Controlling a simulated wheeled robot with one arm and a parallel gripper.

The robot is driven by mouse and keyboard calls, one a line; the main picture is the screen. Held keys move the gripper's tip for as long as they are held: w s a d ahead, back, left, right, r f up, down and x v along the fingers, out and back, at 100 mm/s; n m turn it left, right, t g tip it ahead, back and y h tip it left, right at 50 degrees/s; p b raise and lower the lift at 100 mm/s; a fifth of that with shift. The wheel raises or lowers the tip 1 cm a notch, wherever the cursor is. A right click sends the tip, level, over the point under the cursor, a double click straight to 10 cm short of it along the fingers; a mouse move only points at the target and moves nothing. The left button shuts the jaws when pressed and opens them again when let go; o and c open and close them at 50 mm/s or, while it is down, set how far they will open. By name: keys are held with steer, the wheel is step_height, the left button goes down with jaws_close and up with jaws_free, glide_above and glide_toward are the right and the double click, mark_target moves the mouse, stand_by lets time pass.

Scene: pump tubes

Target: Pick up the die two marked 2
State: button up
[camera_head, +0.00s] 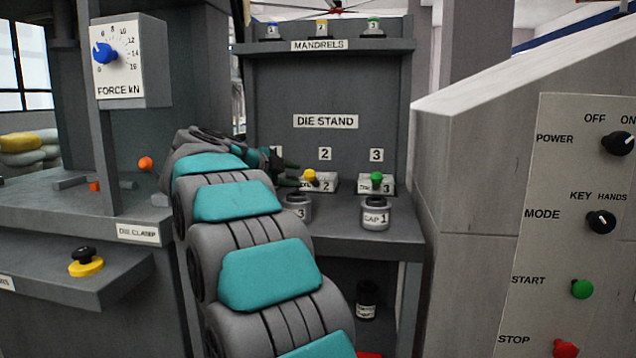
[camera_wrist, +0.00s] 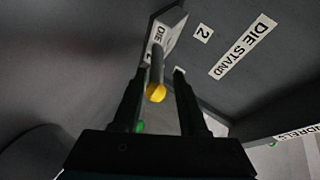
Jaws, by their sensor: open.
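The die marked 2 (camera_head: 325,183) is a pale block with a yellow knob (camera_head: 309,175), on the die stand (camera_head: 390,229) below the wall label 2. My gripper (camera_head: 294,174) is at the left of this die, its fingers close to the yellow knob. In the wrist view, my gripper (camera_wrist: 165,78) is open. The yellow knob (camera_wrist: 156,92) on a grey stem shows between the two fingers, with the pale die block (camera_wrist: 163,33) beyond. I cannot tell whether a finger touches it. My arm hides the place under label 1.
A die with a green knob (camera_head: 376,179) stands to the right under label 3. Mandrels (camera_head: 322,28) stand on the upper shelf. A control panel (camera_head: 570,220) is at the right.

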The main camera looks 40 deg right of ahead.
steer(key=shift+s+d+f, duration=0.1)
steer(key=shift+d+f, duration=0.1)
steer(key=shift+f, duration=0.15)
steer(key=shift+d+f, duration=0.15)
steer(key=shift+d, duration=0.15)
steer(key=shift+r+x, duration=0.2)
steer(key=shift+x, duration=3.2)
steer(key=shift+s+d, duration=0.1)
jaws_close()
